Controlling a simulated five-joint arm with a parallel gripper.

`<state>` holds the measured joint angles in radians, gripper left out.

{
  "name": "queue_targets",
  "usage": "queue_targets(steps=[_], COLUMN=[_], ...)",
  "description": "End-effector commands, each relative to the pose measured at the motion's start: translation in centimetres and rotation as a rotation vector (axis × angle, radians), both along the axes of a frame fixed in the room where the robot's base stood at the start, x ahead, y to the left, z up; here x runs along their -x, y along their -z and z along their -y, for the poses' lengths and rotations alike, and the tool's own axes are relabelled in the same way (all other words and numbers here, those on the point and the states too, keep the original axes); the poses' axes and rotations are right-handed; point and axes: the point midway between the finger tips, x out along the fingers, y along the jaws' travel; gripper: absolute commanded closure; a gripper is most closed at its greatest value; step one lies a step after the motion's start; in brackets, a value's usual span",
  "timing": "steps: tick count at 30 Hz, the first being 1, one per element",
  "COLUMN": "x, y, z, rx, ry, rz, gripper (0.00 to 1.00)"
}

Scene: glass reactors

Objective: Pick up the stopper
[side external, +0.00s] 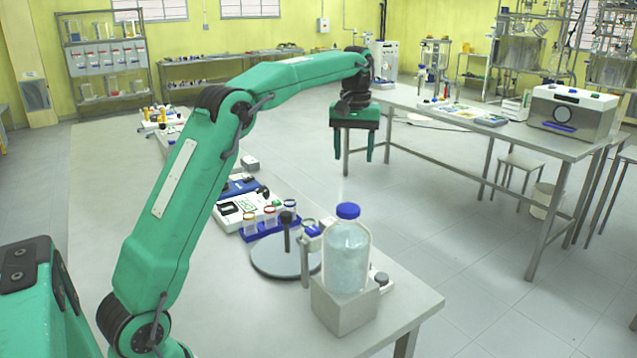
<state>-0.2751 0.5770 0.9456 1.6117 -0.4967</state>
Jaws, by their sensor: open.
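A clear glass vessel (346,262) with pale blue contents stands upright on a grey block (342,310) near the table's front right corner. A dark upright piece (287,235) with a rounded black top stands on a round grey plate (268,262), left of the vessel. I cannot tell for sure which of these is the stopper. My gripper (353,158) hangs in the air well above and behind the vessel, fingers pointing down, apart and open. It is empty and touches nothing.
Tubes with coloured caps sit in a blue rack (262,231) behind the round plate. White and blue devices lie farther back on the table. A small dark knob (381,279) is right of the vessel. The table's front left (240,315) is clear. Another bench (480,125) stands right.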

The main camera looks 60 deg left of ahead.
Motion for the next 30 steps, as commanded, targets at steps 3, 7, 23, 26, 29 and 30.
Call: queue_targets(steps=[3, 7, 23, 26, 29, 30], x=[-0.4, -0.3, -0.2, -0.2, -0.2, -0.2], y=[0.5, 1.6, 9.8, 13.7, 17.0, 18.0], z=[-0.4, -0.4, -0.3, -0.3, -0.3, -0.3], rx=[0.002, 0.003, 0.004, 0.004, 0.003, 0.003], ry=[-0.015, -0.015, -0.014, -0.014, -0.014, -0.014], rz=[-0.009, -0.010, -0.014, -0.016, -0.013, -0.012], gripper=[0.43, 0.43, 0.43, 0.43, 0.43, 0.43])
